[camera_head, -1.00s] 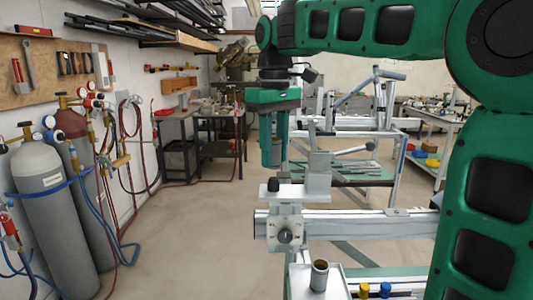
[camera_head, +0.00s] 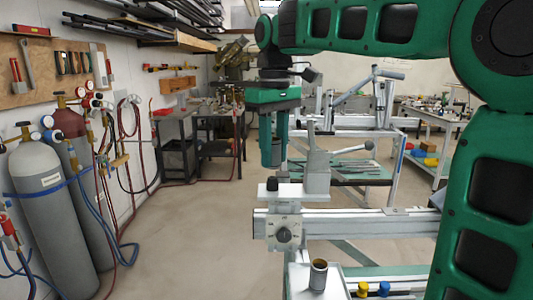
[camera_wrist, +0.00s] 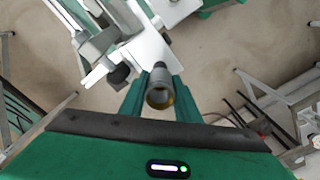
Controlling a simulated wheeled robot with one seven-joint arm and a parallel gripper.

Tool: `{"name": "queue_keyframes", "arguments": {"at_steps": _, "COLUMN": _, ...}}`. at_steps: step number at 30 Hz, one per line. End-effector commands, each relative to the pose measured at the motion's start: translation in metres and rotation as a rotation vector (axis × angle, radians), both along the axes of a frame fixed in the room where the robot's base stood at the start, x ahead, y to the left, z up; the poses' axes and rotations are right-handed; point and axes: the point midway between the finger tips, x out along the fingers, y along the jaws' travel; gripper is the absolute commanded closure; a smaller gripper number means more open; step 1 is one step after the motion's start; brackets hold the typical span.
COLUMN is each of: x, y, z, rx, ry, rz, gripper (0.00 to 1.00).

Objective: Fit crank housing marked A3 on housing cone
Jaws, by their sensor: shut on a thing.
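My gripper (camera_head: 274,160) hangs fingers down at the upper middle of the head view, above and behind the near end of the frame jig. In the wrist view its green fingers are shut on a short dark grey hollow cylinder (camera_wrist: 160,90), taken as the crank housing; its open end with a brownish inside faces the camera. No A3 marking is readable. The jig's white end plate (camera_head: 287,192) carries a small black stub (camera_head: 272,184), clear of the gripper. I cannot tell whether that stub is the housing cone.
A pale beam (camera_head: 355,225) with a grey clamp block and lever (camera_head: 318,170) lies right of the gripper. A grey tube (camera_head: 318,275) stands on a front tray, with yellow and blue pieces beside it. Gas cylinders (camera_head: 55,215) stand left. The middle-left floor is clear.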

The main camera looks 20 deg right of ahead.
Motion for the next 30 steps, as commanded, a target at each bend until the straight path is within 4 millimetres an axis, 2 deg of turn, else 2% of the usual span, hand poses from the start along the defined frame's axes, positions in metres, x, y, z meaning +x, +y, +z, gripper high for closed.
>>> {"name": "queue_keyframes", "arguments": {"at_steps": 30, "x": 0.0, "y": 0.0, "z": -0.016, "rx": 0.0, "ry": 0.0, "rz": 0.001, "gripper": 0.96}}
